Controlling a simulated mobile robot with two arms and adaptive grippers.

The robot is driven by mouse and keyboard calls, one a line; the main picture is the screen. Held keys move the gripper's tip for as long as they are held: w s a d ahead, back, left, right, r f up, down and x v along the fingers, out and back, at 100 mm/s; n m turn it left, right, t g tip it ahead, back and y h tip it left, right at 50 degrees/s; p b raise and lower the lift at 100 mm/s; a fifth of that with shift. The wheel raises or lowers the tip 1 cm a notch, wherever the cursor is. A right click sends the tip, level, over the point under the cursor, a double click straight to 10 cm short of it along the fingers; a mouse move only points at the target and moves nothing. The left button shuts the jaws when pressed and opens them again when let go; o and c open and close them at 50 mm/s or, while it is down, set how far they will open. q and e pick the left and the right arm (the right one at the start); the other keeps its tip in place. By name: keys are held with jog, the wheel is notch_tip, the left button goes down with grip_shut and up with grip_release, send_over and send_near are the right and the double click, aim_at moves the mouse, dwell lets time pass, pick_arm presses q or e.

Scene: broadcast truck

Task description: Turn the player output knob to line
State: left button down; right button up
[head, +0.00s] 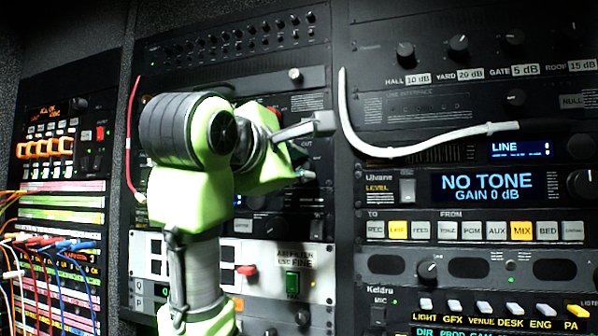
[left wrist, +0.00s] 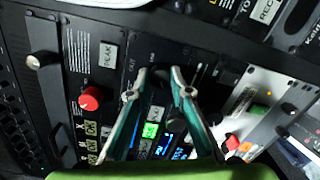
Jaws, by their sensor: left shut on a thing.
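My left gripper (head: 301,160) is at the middle rack panel in the head view, beside printed text that reads OUT. In the left wrist view its two fingers (left wrist: 158,76) stand a little apart, with their tips against the dark panel, around a small dark knob, the player output knob. The knob is mostly hidden by the fingers, and its pointer cannot be read. The OUT label lies just beside the left fingertip. My right gripper is in neither view.
A red knob (left wrist: 90,98) and a silver knob (left wrist: 36,61) sit left of the fingers in the wrist view. A white cable (head: 440,143) hangs across the right rack. A display (head: 482,187) there reads NO TONE. A red cable (head: 131,140) runs at the left.

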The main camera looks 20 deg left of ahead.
pick_arm(q)
jog(key=m+b, duration=0.1)
jog(key=m, duration=0.2)
jog(key=shift+f+m+b, duration=0.15)
jog(key=shift+m+b, duration=0.15)
jog(key=shift+b, duration=0.1)
jog(key=m+b, duration=0.2)
jog(key=m, duration=0.2)
jog(key=shift+y, duration=0.3)
jog(key=m+b, duration=0.1)
jog(key=m, duration=0.3)
jog(key=shift+m+b, duration=0.3)
jog(key=shift+b, duration=0.1)
jog(key=m+b, duration=0.1)
jog(key=m, duration=0.2)
jog(key=shift+m+y, duration=0.3)
jog(key=m+b, duration=0.1)
jog(key=m, duration=0.5)
jog(key=m+b, duration=0.1)
jog(key=shift+r+m, duration=0.2)
jog(key=shift+m, duration=0.2)
jog(key=m, duration=0.4)
jog(key=shift+d+y, duration=0.1)
jog(key=shift+y, duration=0.3)
jog(key=shift+m+b, duration=0.3)
jog(key=shift+m, duration=1.7)
